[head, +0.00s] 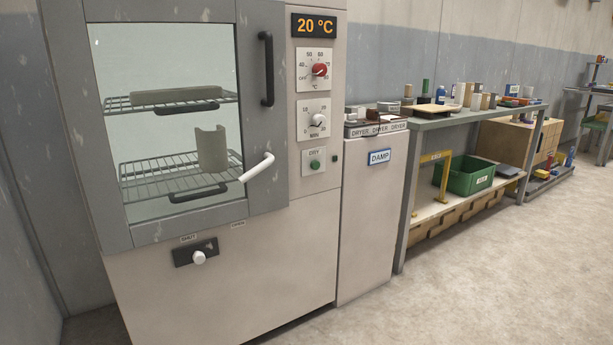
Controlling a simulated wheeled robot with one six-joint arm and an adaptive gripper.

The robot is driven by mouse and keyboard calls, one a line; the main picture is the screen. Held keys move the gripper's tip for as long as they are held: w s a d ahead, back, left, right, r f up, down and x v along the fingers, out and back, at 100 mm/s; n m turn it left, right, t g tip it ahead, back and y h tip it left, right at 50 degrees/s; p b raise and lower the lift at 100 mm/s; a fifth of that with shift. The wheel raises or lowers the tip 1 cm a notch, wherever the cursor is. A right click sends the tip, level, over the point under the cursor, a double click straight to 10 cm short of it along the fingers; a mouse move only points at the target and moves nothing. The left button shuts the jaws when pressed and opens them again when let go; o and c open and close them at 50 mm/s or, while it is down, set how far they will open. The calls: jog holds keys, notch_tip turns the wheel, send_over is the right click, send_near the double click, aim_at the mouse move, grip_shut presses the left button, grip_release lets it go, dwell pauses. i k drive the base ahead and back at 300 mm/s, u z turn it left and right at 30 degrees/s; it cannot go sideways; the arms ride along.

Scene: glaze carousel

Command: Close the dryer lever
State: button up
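The dryer (225,290) is a tall pale cabinet at the left with a grey-framed glass door (180,232). The door looks closed against the cabinet. Small "SHUT" (188,238) and "OPEN" (238,224) labels are below the door. Under them is a dark plate (181,258) with a white knob (198,257), nearer the "SHUT" label. I cannot tell which part the labels belong to. My gripper is not in view.
Through the glass, wire racks hold a flat slab (175,96) and a curved clay piece (211,149). A black door handle (267,69) and control dials are above the lever. A pale cabinet (365,220) and a cluttered workbench (450,123) stand right. Floor (480,290) at front right is clear.

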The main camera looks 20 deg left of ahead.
aim_at(269, 158)
jog(key=z, duration=0.7)
jog(key=k, duration=1)
jog(key=z, duration=0.15)
jog(key=i, duration=1.3)
jog(key=u, duration=1.55)
jog(key=i, duration=0.8)
jog(key=u, duration=0.9)
